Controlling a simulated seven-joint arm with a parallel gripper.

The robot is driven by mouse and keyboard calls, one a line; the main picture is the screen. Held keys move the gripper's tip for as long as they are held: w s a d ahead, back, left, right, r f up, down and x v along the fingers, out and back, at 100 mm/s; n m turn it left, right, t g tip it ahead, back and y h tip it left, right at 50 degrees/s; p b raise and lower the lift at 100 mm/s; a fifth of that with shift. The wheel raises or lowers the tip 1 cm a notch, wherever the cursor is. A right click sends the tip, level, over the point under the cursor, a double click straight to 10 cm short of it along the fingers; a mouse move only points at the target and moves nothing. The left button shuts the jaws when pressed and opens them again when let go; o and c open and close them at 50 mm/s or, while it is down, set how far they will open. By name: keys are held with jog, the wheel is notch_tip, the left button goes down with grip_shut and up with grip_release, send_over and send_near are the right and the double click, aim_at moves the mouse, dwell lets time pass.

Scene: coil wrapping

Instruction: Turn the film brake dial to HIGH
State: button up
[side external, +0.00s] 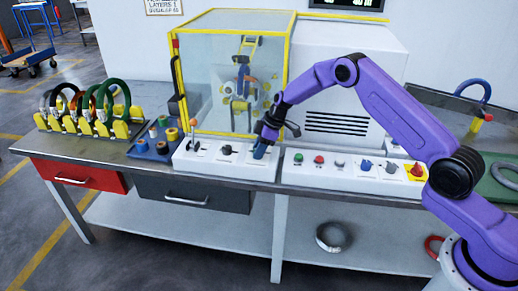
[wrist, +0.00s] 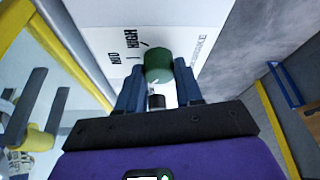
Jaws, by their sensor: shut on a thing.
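The film brake dial (wrist: 158,64) is a round dark green knob on a white panel. The words MID and HIGH are printed beside it in the wrist view, with short black tick marks. I cannot make out clearly which mark the dial points to. My gripper (wrist: 159,78) has its two blue fingers on either side of the dial and is shut on it. In the side external view my gripper (side external: 262,148) reaches down to the right end of the white control box (side external: 205,165) and hides the dial there.
A glass cabinet with a yellow frame (side external: 233,12) stands close behind the control box. Black-knobbed controls (side external: 226,150) and an orange-tipped lever (side external: 194,122) stand to the left. A second panel with several buttons (side external: 319,160) is to the right. Coils on a yellow rack (side external: 88,125) are far left.

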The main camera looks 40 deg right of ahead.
jog(key=m+h, duration=0.1)
jog(key=m, duration=0.2)
jog(key=m+t+h, duration=0.1)
jog(key=m, duration=0.2)
jog(key=shift+s, duration=0.1)
jog(key=m+h, duration=0.1)
jog(key=m, duration=0.2)
jog(key=m+h, duration=0.1)
jog(key=m, duration=0.2)
jog(key=shift+a+t, duration=0.15)
jog(key=shift+t, duration=0.25)
jog(key=m+h, duration=0.1)
jog(key=m, duration=0.2)
jog(key=m+h, duration=0.1)
jog(key=m, duration=0.1)
jog(key=shift+m+g+h, duration=0.3)
jog(key=shift+m+g, duration=0.1)
jog(key=m+g, duration=0.1)
jog(key=m, duration=0.1)
jog(key=m+h, duration=0.1)
jog(key=m, duration=0.2)
jog(key=shift+a+g, duration=0.15)
jog(key=shift+g, duration=0.25)
jog(key=shift+m, duration=0.4)
jog(key=o, duration=1)
